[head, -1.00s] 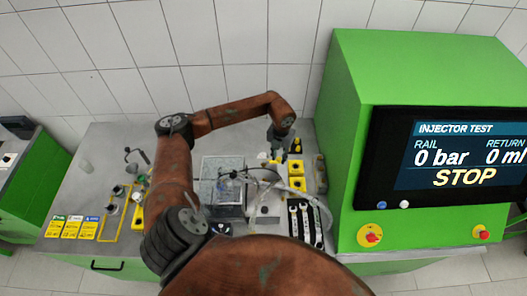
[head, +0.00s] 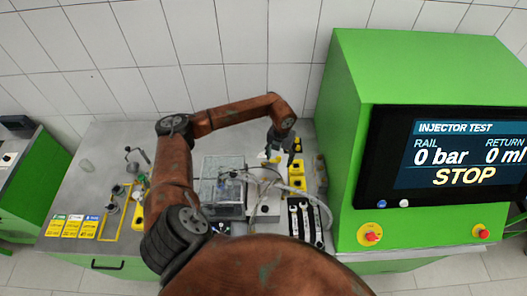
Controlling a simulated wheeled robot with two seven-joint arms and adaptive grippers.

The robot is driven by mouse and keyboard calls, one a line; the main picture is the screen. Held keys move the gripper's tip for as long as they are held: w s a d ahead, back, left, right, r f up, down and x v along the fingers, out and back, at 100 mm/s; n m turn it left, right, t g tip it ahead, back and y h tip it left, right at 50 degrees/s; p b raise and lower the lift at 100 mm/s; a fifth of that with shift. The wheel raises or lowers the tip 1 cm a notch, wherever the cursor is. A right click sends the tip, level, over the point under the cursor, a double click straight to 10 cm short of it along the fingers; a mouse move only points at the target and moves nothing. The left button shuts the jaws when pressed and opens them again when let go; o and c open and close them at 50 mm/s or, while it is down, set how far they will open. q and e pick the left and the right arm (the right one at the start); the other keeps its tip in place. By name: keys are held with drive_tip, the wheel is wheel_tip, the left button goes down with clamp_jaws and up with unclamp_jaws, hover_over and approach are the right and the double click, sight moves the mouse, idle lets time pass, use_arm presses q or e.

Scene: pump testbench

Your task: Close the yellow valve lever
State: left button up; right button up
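My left gripper (head: 281,155) reaches over the back right of the bench and points down. Its two dark fingers look spread apart, with nothing clearly between them. A small yellow piece (head: 275,159) shows at the fingertips; it may be the yellow valve lever, but it is too small and too covered to be sure. I cannot tell whether the fingers touch it. Yellow blocks (head: 297,169) stand just right of and below the gripper. My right gripper is not in view.
A clear box (head: 222,180) and pale hoses (head: 268,178) lie close to the gripper. Wrenches (head: 305,220) lie at the front right. The green test cabinet (head: 340,190) bounds the right side. Yellow cards (head: 72,226) lie on the left, with bare bench (head: 95,190) behind.

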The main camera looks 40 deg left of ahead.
use_arm(q)
drive_tip(key=shift+s+d+f, duration=0.1)
drive_tip(key=shift+s, duration=0.35)
